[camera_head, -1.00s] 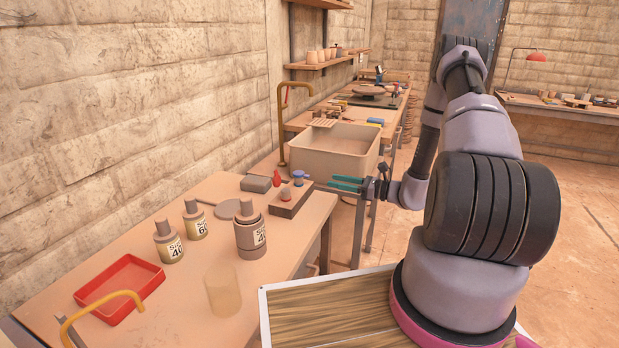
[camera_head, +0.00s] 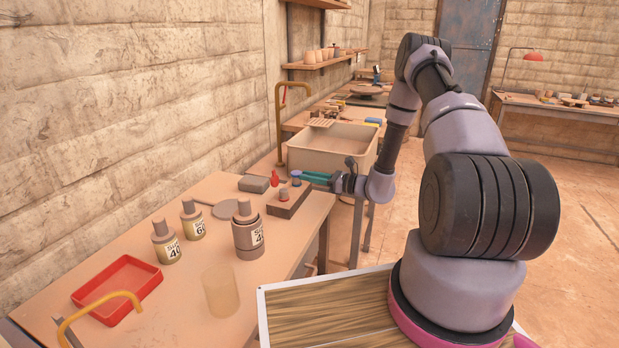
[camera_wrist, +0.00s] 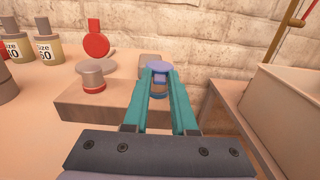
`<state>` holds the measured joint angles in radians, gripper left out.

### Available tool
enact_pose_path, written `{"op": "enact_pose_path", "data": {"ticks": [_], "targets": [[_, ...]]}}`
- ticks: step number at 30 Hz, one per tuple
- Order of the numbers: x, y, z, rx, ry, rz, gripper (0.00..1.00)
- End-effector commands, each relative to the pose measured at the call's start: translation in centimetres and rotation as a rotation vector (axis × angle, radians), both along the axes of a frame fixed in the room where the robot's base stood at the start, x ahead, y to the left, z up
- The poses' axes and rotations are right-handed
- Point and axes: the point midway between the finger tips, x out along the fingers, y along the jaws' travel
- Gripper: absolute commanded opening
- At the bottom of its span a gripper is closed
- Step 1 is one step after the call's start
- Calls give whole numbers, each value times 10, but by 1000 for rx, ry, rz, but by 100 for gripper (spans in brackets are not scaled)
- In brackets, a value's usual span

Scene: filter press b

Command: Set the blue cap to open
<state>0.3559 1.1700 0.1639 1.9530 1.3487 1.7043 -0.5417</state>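The blue cap (camera_head: 296,175) sits near the right end of a brown block on the near bench. It also shows in the wrist view (camera_wrist: 159,66), on a short brown body, at the tips of my gripper's teal fingers. My gripper (camera_head: 308,177) reaches in level from the right. In the wrist view my gripper (camera_wrist: 159,76) has one finger on each side of the cap, with a gap between them. The fingers hide part of the cap's sides, and I cannot tell whether they touch it.
A grey-brown knob (camera_wrist: 92,76) stands on the brown block (camera_head: 287,206), left of the cap. A red piece (camera_wrist: 96,44) stands behind it. A large beige basin (camera_head: 331,150) lies beyond. Labelled bottles (camera_head: 248,232) and a red tray (camera_head: 118,288) are on the bench.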

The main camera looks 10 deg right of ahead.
Motion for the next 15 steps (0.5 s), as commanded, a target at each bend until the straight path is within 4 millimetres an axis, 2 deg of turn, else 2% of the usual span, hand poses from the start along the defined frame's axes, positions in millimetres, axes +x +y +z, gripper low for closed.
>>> {"op": "enact_pose_path", "data": {"ticks": [15], "targets": [[0, 1, 5, -43, 25, 2, 0]]}}
